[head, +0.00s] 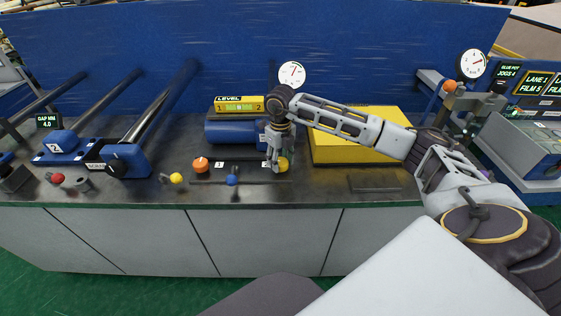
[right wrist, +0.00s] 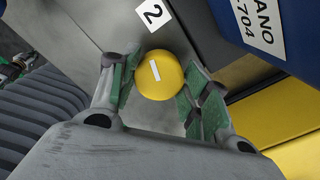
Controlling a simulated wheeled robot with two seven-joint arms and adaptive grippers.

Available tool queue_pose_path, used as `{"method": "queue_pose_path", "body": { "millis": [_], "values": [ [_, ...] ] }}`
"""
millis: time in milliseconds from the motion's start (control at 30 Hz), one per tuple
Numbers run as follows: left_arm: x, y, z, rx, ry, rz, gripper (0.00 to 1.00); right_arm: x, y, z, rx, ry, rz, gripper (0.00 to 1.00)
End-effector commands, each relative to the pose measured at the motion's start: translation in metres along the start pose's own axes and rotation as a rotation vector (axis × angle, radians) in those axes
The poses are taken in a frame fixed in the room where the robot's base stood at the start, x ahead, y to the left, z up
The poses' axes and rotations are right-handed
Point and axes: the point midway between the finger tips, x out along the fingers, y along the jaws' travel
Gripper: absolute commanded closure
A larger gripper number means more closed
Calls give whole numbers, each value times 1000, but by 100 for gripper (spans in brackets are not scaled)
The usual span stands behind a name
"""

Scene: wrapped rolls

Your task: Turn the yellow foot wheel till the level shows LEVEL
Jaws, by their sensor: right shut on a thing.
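The yellow foot wheel (head: 283,164) is on the bench at the right end of a dark strip, beside a label 2. My right gripper (head: 276,166) reaches down over it and is shut on it. In the right wrist view the wheel (right wrist: 160,75), with a white mark on top, sits between the two green-padded fingers (right wrist: 158,90). The level (head: 238,105) is a yellow box marked LEVEL, with 1 and 2 at either side of a small green display. The display is too small to read. My left gripper is out of view.
An orange wheel (head: 201,164) and a blue knob (head: 232,180) lie left of the yellow wheel. A yellow block (head: 360,135) stands to the right, below my arm. The front bench edge is close.

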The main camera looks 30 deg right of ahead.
Motion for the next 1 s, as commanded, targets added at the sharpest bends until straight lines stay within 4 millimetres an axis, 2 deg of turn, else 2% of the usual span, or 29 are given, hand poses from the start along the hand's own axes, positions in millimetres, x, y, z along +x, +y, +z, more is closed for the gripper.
{"method": "queue_pose_path", "body": {
  "millis": [600,633,767,800,1000],
  "values": [
    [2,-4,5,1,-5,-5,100,-2,0,1,-54,-4,0,77],
    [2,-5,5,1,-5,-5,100,-2,0,1,-54,-4,0,52],
    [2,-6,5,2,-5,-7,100,-2,0,1,-53,-3,0,35],
    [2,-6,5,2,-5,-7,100,-2,0,1,-53,-3,0,31],
    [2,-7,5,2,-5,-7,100,-1,0,0,-54,-1,0,31]
  ]
}}
